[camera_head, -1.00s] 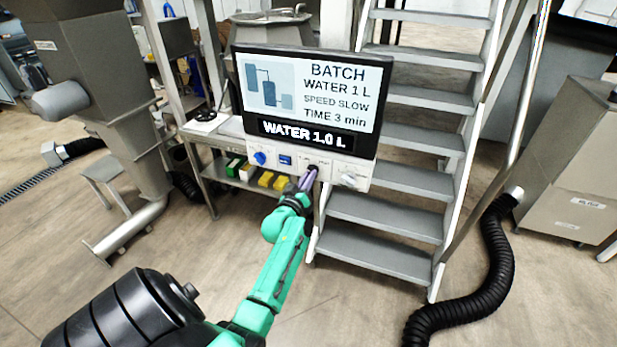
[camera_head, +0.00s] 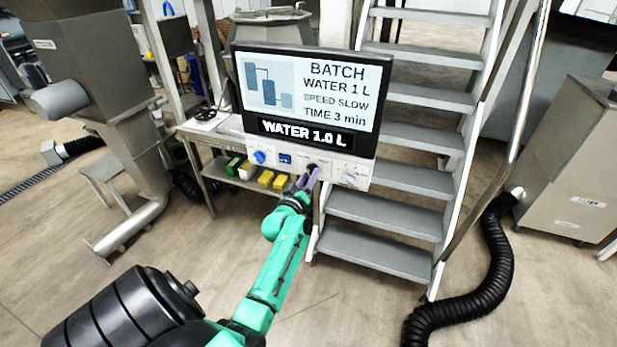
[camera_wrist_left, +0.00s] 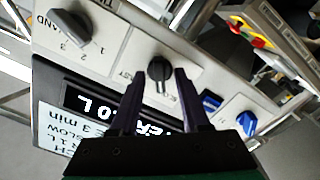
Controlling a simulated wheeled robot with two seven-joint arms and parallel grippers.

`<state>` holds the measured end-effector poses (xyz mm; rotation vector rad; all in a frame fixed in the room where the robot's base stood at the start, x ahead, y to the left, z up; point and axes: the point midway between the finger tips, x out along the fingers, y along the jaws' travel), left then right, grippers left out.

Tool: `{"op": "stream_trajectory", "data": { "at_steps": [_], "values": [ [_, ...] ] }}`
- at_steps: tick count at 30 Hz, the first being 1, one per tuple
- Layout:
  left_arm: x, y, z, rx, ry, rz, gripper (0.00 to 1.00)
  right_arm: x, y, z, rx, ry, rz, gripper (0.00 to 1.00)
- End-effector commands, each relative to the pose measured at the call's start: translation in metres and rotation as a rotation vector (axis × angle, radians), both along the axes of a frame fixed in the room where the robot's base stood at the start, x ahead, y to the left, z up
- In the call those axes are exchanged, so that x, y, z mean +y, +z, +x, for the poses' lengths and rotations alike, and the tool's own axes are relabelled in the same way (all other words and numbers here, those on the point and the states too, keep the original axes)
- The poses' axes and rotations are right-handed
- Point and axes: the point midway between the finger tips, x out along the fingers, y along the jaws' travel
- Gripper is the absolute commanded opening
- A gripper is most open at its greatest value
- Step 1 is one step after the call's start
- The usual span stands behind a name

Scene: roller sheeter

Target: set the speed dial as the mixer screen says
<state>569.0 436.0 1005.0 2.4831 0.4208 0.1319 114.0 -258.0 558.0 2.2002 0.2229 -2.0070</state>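The mixer screen (camera_head: 310,95) reads BATCH, WATER 1 L, SPEED SLOW, TIME 3 min, with WATER 1.0 L on a strip below. The speed dial is a black knob (camera_wrist_left: 160,72) on the white panel under the screen. Its grip bar stands roughly upright in the wrist view; I cannot tell which label it points at. My left gripper (camera_head: 307,178) is at the panel. In the wrist view its dark fingers (camera_wrist_left: 160,82) are apart, one on each side of the dial, with gaps showing between them and the knob. My right gripper is not in view.
A grey dial with numbers (camera_wrist_left: 70,28) sits beside the speed dial. On the other side are a blue switch (camera_wrist_left: 211,102) and a blue knob (camera_wrist_left: 247,122). Metal stairs (camera_head: 390,215) stand behind and right of the panel. Colored boxes (camera_head: 265,177) lie on a low shelf.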

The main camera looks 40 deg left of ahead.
Motion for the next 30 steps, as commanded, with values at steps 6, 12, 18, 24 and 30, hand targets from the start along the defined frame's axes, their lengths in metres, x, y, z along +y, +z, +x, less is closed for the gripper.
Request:
{"op": "stream_trajectory", "data": {
  "at_steps": [6,12,18,24,30],
  "values": [
    [0.000,0.001,-0.001,-0.001,0.000,0.003,0.46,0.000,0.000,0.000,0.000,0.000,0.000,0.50],
    [-0.009,-0.001,-0.028,-0.001,0.002,0.001,0.46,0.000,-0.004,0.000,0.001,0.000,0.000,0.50],
    [-0.029,-0.004,-0.085,0.003,0.002,0.002,0.46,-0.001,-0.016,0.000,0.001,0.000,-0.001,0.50],
    [-0.044,-0.003,-0.127,0.003,0.001,0.002,0.46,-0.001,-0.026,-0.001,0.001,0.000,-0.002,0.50],
    [-0.048,0.001,-0.138,-0.001,0.001,0.000,0.46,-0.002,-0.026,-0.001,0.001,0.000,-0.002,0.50]
  ]
}}
